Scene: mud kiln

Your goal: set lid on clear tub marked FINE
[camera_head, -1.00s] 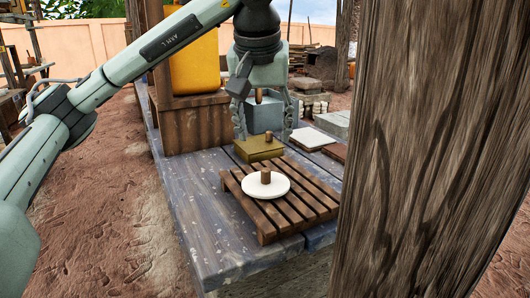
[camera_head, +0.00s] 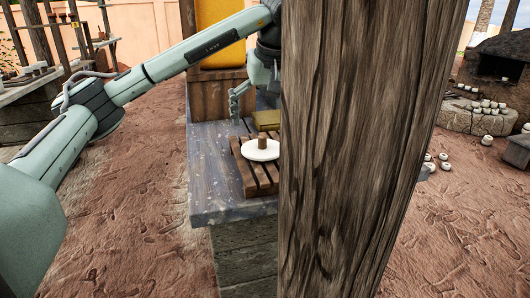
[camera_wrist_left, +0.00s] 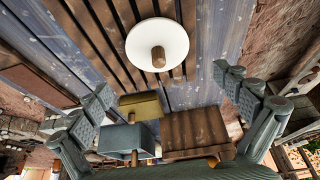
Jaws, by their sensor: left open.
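A round white lid (camera_head: 262,150) with a brown peg knob lies on a slatted wooden rack (camera_head: 245,172). The lid also shows in the left wrist view (camera_wrist_left: 140,40). My left gripper (camera_head: 259,108) is above the bench, behind the lid; the post hides one finger. In the left wrist view my left gripper (camera_wrist_left: 163,90) is open with its fingers wide apart and nothing between them. I cannot make out a clear tub or the word FINE. My right gripper is not in view.
A thick wooden post (camera_head: 350,150) hides the bench's right part. An olive box (camera_head: 266,119) stands behind the rack. The left wrist view shows a blue-grey box (camera_wrist_left: 118,140) and a brown wooden block (camera_wrist_left: 195,130). The bench (camera_head: 212,180) is clear left of the rack.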

